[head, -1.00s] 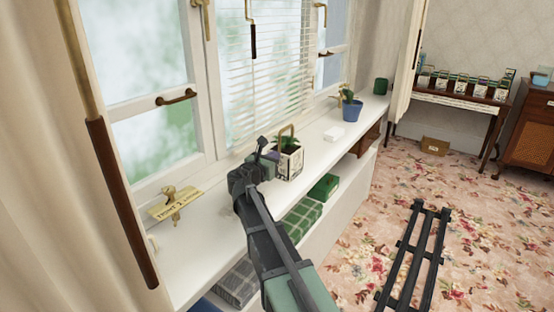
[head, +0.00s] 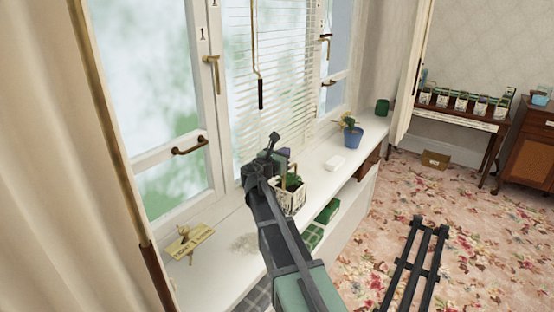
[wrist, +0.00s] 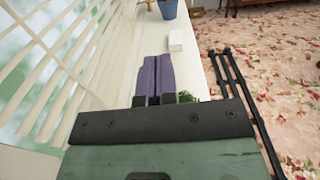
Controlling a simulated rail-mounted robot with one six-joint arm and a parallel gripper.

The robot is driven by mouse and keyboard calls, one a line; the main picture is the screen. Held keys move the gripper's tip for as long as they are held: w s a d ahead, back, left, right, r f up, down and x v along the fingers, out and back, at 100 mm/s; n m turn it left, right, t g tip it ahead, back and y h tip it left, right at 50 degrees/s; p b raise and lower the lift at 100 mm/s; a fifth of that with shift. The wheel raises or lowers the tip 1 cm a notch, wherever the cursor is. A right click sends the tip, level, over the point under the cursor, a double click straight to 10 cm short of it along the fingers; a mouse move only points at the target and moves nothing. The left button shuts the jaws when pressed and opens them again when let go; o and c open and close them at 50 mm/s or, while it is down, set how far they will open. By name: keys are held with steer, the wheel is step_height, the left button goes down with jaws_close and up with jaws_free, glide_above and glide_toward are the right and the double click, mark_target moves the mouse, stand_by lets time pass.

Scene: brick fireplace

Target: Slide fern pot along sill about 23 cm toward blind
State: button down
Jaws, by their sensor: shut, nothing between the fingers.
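The fern pot (head: 290,196), a white patterned planter with green leaves and a tan loop handle, stands upright on the white sill (head: 222,262). My gripper (head: 284,154) is at its window side in the head view and partly hides it; I cannot tell whether they touch. In the wrist view my gripper's purple fingers (wrist: 158,76) are together and empty. A bit of fern (wrist: 187,97) shows just right of them, with the pot hidden behind my gripper body. The white slatted blind (head: 275,85) hangs at the middle window, and at left in the wrist view (wrist: 60,75).
Farther along the sill are a white block (head: 337,163), a blue plant pot (head: 352,137) and a green pot (head: 382,107). A brass duck piece (head: 188,240) lies nearer. Green boxes (head: 328,210) sit on the shelf below. The blind's wand (head: 260,92) hangs above my gripper.

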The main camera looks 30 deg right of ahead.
steer(key=x, duration=1.6)
steer(key=shift+w+d+f, duration=0.15)
steer(key=shift+d, duration=0.05)
